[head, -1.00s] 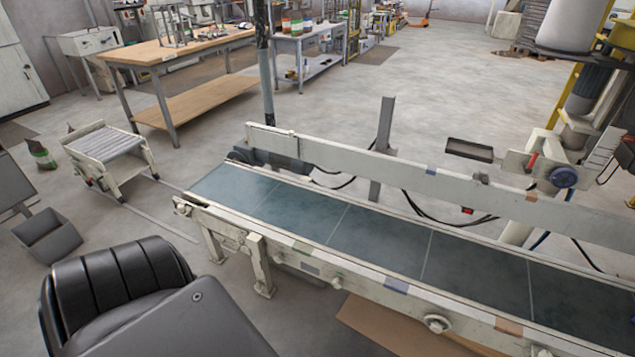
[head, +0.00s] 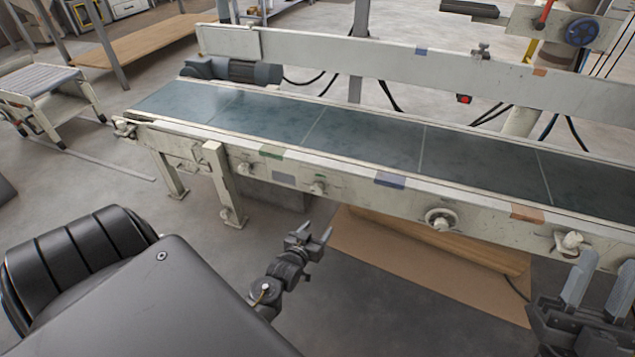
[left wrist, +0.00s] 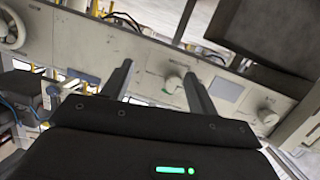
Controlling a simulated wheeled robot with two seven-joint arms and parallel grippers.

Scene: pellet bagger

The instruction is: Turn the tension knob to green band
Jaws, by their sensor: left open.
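Several knobs sit along the conveyor's near side rail: a small one at the left (head: 243,168), a small one beside it (head: 317,187), a round dial-like one (head: 440,220) and one farther right (head: 570,241). Their lettering is too small to read, so I cannot tell which is the tension knob. My left gripper (head: 316,235) is open, below and apart from the rail. In the left wrist view, a pale knob (left wrist: 172,82) shows between its fingers, beyond the tips. My right gripper (head: 592,282) has its fingers apart.
The conveyor's dark belt (head: 370,138) runs across the view. Blue (head: 390,181) and orange (head: 527,213) patches mark its near rail. A brown sheet (head: 430,262) lies on the floor underneath. A roller stand (head: 45,85) is at the left.

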